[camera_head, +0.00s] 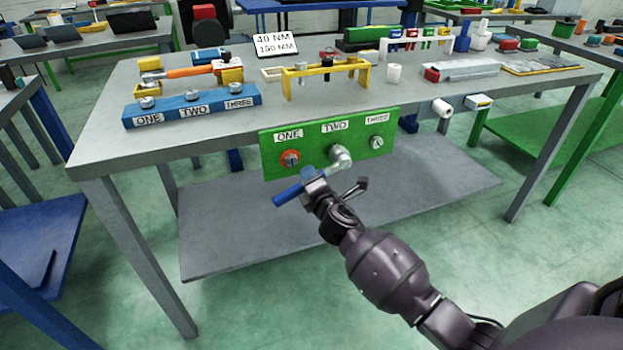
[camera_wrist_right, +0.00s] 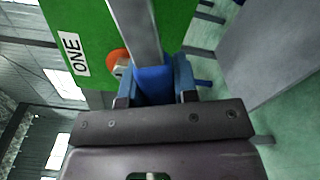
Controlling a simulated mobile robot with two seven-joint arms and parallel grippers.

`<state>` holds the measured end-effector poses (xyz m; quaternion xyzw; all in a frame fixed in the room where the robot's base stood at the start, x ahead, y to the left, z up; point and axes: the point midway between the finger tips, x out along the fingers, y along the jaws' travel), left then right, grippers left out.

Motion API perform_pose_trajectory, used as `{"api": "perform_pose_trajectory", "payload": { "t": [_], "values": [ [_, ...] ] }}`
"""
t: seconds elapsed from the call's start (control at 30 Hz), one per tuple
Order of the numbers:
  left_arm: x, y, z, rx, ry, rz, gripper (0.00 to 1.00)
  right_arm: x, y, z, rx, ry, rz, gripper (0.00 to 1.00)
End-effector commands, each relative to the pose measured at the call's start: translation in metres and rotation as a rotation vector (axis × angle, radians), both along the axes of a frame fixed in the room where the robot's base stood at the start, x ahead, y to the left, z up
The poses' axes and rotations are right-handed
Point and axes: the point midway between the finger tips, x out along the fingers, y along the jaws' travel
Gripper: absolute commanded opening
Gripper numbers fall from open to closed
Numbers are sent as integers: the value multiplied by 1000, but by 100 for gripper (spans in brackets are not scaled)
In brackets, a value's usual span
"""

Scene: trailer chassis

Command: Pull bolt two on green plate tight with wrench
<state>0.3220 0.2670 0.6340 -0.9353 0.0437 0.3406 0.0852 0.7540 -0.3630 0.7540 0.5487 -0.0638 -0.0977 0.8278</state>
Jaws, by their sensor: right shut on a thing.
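The green plate (camera_head: 358,150) hangs on the front edge of the grey table, with labels ONE, TWO and THREE. A wrench with a blue handle (camera_head: 287,195) and a silver head (camera_head: 341,157) is in my right gripper (camera_head: 313,180). The silver head is at the spot under label TWO (camera_head: 335,127) and covers bolt two; I cannot tell how well it sits on it. The right wrist view shows the fingers shut on the blue handle (camera_wrist_right: 153,82), with the silver shaft (camera_wrist_right: 133,32) running up across the green plate. My left gripper is not in view.
Bolt one with an orange-red ring (camera_head: 289,159) and bolt three (camera_head: 377,143) flank the wrench head. On the table (camera_head: 215,133) are a blue block (camera_head: 165,115), an orange-handled tool (camera_head: 190,72) and a yellow rack (camera_head: 327,70). A grey lower shelf (camera_head: 230,235) lies below.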

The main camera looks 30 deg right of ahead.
Motion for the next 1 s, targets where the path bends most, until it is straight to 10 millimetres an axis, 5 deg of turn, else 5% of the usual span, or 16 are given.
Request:
{"api": "perform_pose_trajectory", "payload": {
  "t": [1.0],
  "values": [
    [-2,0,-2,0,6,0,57,12,-3,2,-1,-3,0,0]
  ]
}}
